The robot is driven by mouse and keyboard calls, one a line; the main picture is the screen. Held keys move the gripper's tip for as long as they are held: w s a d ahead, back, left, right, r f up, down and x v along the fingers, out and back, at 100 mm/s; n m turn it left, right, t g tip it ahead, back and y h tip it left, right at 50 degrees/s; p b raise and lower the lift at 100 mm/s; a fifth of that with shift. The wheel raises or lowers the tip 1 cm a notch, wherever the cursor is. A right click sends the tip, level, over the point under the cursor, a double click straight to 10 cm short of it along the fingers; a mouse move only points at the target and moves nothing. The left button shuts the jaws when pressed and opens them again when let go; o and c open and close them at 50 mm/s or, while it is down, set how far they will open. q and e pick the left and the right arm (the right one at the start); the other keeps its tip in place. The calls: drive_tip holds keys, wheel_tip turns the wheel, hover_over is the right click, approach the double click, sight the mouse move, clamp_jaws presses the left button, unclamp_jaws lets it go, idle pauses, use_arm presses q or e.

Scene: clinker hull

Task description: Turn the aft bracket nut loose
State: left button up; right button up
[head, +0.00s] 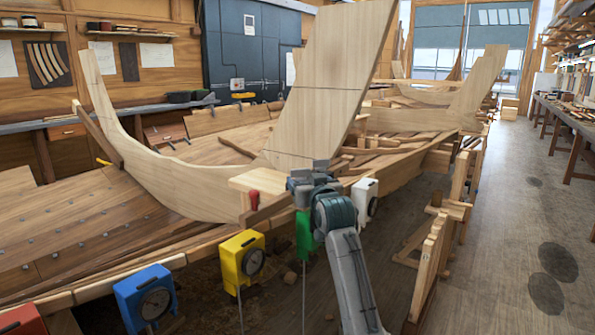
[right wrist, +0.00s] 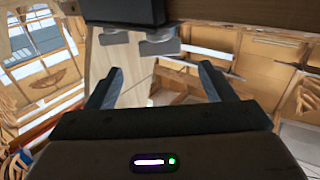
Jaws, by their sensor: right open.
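My right gripper (head: 312,178) is at the hull's near edge, just in front of the tall wooden post (head: 330,90). In the right wrist view its two dark fingers (right wrist: 160,84) stand wide apart with nothing between them. A dark block (right wrist: 122,12) with grey pieces (right wrist: 158,47) under it lies beyond the fingertips at the top of that view; I cannot tell whether it is the aft bracket. I cannot pick out the bracket nut in either view. My left gripper is not in view.
Boxes with dials hang along the hull edge (head: 90,292): blue (head: 146,298), yellow (head: 242,256), green (head: 303,236), white (head: 364,200) and a partly cut-off red one (head: 22,322). A small red object (head: 254,199) is left of my gripper.

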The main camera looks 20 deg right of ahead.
sight(301, 172)
drive_tip(key=w+p, duration=0.1)
drive_tip(key=w, duration=0.6)
drive_tip(key=shift+w+d, duration=0.15)
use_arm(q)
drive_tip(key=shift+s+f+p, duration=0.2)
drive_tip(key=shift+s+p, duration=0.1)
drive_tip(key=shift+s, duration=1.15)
use_arm(e)
drive_tip(key=shift+w+f, duration=0.15)
drive_tip(key=shift+w, duration=0.5)
drive_tip(key=c, duration=1)
